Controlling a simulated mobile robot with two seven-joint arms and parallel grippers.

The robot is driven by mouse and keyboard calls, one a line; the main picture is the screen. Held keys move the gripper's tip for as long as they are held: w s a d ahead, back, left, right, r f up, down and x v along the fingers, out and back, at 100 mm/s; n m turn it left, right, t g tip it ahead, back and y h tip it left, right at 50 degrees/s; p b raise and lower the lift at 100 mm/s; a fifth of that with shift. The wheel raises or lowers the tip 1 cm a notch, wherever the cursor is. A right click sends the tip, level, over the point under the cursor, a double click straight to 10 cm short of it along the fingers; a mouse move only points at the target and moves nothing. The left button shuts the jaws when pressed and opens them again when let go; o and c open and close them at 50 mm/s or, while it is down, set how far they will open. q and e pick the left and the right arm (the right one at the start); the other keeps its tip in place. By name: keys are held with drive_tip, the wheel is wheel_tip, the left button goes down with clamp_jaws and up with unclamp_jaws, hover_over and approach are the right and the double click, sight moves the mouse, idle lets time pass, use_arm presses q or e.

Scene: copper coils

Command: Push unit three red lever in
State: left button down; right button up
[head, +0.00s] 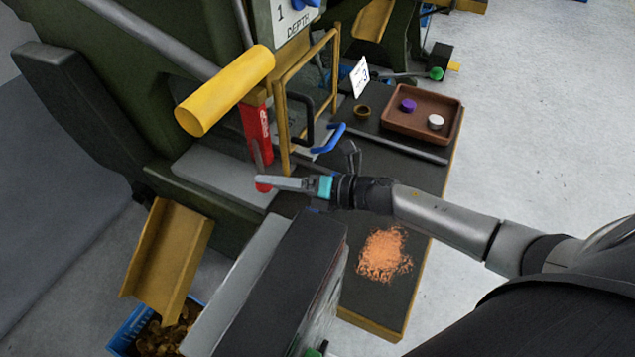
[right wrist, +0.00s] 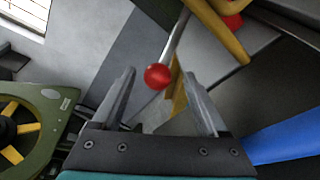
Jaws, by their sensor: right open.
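The red lever's round red knob (right wrist: 157,76) is in the right wrist view, at the end of a thin metal rod that runs up and to the right. It shows between my two fingers, near their tips; I cannot tell whether they touch it. In the head view the knob (head: 262,187) is partly covered by my right gripper (head: 270,183), below a red upright bracket (head: 262,138) on the green machine. My right gripper is open, with nothing held. My left gripper is not in view.
A card reading 3 (head: 361,76), a brown tray (head: 447,125) and copper shavings (head: 384,254) are on the bench. A dark box (head: 310,255) stands in front.

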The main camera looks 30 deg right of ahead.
drive_tip(key=v, duration=0.8)
drive_tip(key=shift+p, duration=0.35)
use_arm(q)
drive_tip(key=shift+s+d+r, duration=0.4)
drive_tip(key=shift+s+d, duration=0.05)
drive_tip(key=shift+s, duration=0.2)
use_arm(e)
drive_tip(key=shift+s+d+r, duration=0.2)
drive_tip(key=shift+s+d, duration=0.2)
drive_tip(key=shift+d, duration=0.15)
